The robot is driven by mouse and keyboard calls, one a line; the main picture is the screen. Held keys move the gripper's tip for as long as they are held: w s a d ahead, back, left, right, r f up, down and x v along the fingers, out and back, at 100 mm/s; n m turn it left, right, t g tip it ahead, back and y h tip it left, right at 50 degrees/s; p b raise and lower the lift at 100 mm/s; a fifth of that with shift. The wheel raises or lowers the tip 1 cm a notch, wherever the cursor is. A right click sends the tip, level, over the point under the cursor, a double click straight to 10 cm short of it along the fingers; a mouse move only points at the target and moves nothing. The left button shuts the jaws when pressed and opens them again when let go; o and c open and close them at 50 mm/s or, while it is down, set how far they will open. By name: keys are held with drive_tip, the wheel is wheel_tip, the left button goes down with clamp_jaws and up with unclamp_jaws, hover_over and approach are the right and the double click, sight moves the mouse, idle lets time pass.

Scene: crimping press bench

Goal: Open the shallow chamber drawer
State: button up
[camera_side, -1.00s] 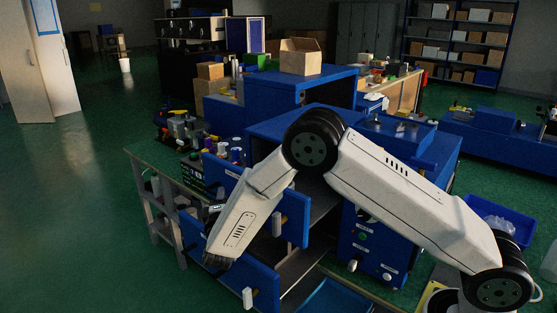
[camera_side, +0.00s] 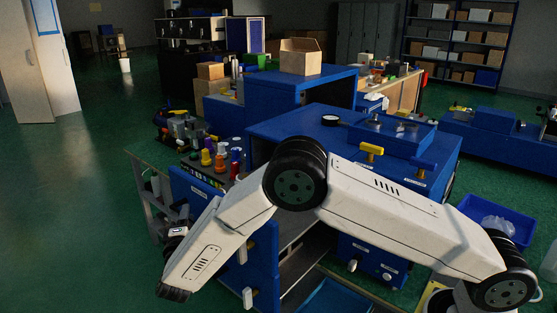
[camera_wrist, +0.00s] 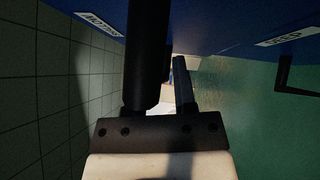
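In the side view the blue press cabinet (camera_side: 290,125) has an upper drawer front (camera_side: 262,262) standing out toward the lower left, with a white handle (camera_side: 247,246). Below it is a second white handle (camera_side: 247,298). My gripper (camera_side: 176,240) is at the far left, beside the drawer front's left end, small and dark there. Whether the fingers hold anything is unclear; the shallow drawer's own label does not show.
Several coloured bottles (camera_side: 210,158) stand near the drawer's upper edge. A yellow knob (camera_side: 369,150) sits on the cabinet. A blue bin (camera_side: 497,218) is at the right. The green floor (camera_side: 90,220) at the left is free.

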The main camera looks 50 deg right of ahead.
drive_tip(key=shift+o, duration=0.8)
drive_tip(key=v, duration=0.7)
drive_tip(key=shift+s+a, duration=0.25)
drive_tip(key=shift+a, duration=0.05)
drive_tip(key=shift+w, duration=0.1)
